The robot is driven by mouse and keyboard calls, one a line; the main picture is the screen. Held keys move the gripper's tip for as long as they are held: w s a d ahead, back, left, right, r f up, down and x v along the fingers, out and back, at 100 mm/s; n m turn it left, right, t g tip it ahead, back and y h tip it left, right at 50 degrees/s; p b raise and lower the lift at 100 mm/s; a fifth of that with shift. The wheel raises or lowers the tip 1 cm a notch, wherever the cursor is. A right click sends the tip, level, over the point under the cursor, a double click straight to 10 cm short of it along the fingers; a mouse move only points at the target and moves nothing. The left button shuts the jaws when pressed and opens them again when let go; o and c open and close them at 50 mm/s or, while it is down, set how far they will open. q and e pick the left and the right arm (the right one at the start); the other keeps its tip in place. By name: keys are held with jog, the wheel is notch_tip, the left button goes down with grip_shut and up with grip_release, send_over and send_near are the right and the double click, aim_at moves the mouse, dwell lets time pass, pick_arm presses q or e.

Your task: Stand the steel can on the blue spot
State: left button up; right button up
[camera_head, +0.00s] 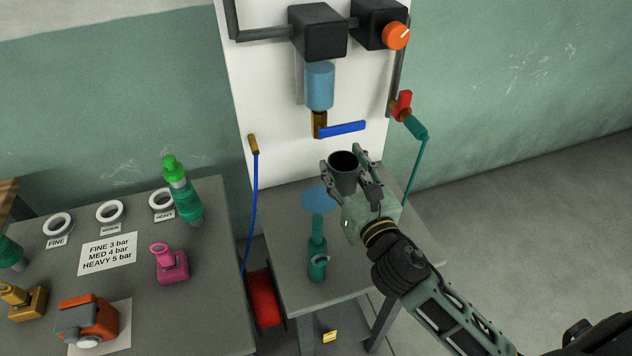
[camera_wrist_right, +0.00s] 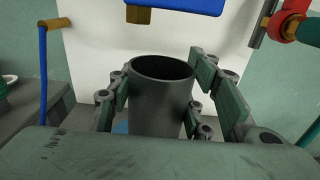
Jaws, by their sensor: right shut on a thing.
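The steel can (camera_head: 343,172) is a dark grey, open-topped cylinder. My right gripper (camera_head: 352,178) is shut on it, one finger on each side, and the can is upright. In the right wrist view the can (camera_wrist_right: 160,98) stands between the fingers of the gripper (camera_wrist_right: 160,108). The blue spot (camera_head: 317,198) is a flat disc on the small grey table, to the left of the can in the head view. A bit of blue (camera_wrist_right: 121,127) shows beside the can's lower left in the wrist view. The can's base is hidden, so I cannot tell its height. My left gripper is not in view.
A teal bottle-like tool (camera_head: 317,255) stands on the small table (camera_head: 283,225) in front of the spot. A blue-handled valve (camera_head: 342,129) hangs on the white panel above. A blue hose (camera_head: 252,205) runs down at left. Another table (camera_head: 205,290) holds several parts.

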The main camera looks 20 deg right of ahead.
jog(key=w+a+f, duration=0.1)
jog(key=f, duration=0.1)
jog(key=w+a+f+b, duration=0.1)
jog(key=w+f, duration=0.1)
jog(key=f, duration=0.1)
jog(key=w+a+f+b, duration=0.1)
jog(key=w+f, duration=0.1)
jog(key=shift+w+a+f, duration=0.1)
jog(key=shift+a+f, duration=0.1)
jog(key=shift+f, duration=0.4)
jog(key=o, duration=1.3)
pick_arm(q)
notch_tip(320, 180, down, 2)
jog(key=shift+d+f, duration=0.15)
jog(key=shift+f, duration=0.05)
